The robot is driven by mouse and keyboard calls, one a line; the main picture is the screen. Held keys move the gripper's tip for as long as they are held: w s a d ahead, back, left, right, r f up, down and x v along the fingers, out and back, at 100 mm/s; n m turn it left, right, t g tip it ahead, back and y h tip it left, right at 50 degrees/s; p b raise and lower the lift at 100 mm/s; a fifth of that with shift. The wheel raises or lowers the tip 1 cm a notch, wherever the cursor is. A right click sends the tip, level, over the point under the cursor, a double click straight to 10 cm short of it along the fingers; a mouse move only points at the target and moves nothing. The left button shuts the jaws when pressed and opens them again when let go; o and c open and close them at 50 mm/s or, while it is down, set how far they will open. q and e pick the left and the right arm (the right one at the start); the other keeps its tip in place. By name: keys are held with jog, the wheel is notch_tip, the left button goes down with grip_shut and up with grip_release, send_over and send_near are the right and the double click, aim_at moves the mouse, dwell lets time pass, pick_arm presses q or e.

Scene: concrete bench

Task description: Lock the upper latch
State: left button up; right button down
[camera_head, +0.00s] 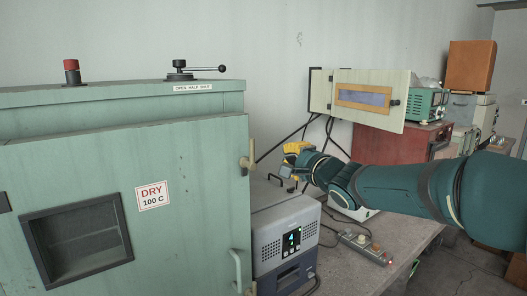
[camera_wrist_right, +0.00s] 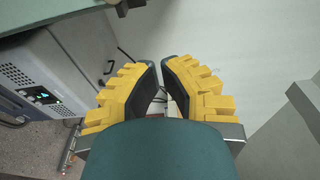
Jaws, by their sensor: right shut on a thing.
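The green oven (camera_head: 130,190) fills the left of the head view, its front door against the body. The upper latch (camera_head: 248,155) is a brass-coloured handle on the right edge of the door; its small grip sticks up. A lower latch (camera_head: 251,288) is partly cut off at the bottom. My right gripper (camera_head: 288,168), with yellow-padded fingers, is right of the upper latch and apart from it in the picture. In the wrist view my right gripper (camera_wrist_right: 161,65) has its fingertips close together; what is between them cannot be made out. My left gripper is not in view.
A grey controller box (camera_head: 284,240) stands on the bench beside the oven, below the gripper. A power strip (camera_head: 365,247) lies to its right. A red box (camera_head: 395,150) and a pale cabinet with an open door (camera_head: 372,97) are behind my right arm. Cables hang behind.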

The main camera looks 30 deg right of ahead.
jog(key=w+a+b, duration=0.2)
jog(key=w+a, duration=0.1)
jog(key=w, duration=0.4)
jog(key=shift+w+a, duration=0.15)
jog(key=shift+w, duration=0.05)
dwell(0.3)
